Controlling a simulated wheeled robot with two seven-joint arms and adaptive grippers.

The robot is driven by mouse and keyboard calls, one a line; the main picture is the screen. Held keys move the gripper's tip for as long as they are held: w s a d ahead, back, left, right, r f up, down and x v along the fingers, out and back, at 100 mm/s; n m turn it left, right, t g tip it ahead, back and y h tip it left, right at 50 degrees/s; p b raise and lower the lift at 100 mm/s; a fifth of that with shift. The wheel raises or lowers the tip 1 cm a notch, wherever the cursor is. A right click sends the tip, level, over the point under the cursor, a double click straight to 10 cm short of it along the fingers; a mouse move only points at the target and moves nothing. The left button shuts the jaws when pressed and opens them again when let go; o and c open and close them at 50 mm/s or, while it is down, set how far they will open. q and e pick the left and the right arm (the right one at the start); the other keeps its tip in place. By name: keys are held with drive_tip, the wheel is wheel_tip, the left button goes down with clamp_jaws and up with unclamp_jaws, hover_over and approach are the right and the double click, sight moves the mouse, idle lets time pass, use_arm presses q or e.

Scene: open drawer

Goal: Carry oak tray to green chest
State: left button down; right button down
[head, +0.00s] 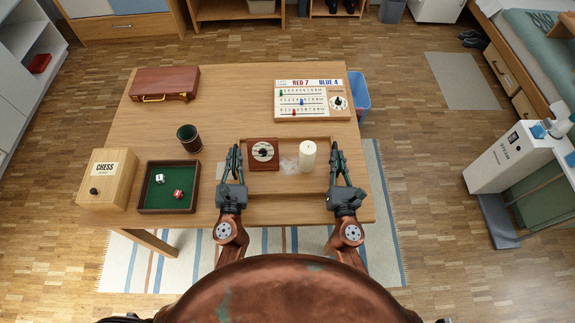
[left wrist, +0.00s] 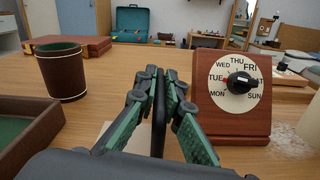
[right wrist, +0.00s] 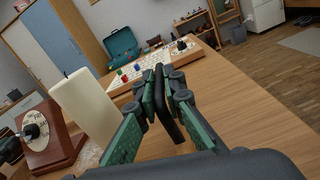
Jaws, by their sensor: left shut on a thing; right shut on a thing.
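The oak tray (head: 286,185) lies at the front right of the table, carrying a day dial block (head: 263,154) and a white candle (head: 307,157). Its dark handles stand at its two sides. My left gripper (head: 236,160) is shut on the left handle (left wrist: 159,112), and my right gripper (head: 338,160) is shut on the right handle (right wrist: 166,108). I cannot tell whether the tray touches the table. A green chest with its lid up shows far behind the table in the left wrist view (left wrist: 145,22) and the right wrist view (right wrist: 123,47); the head view does not show it.
The table (head: 230,95) also holds a scoreboard (head: 312,100), a brown case (head: 165,83), a dark cup (head: 189,138), a green dice tray (head: 168,200) and a chess box (head: 108,180). A blue bin (head: 360,92) stands by its right edge.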

use_arm(q)
drive_tip(key=shift+r, duration=0.1)
use_arm(e)
drive_tip(key=shift+r, duration=0.15)
idle(0.6)
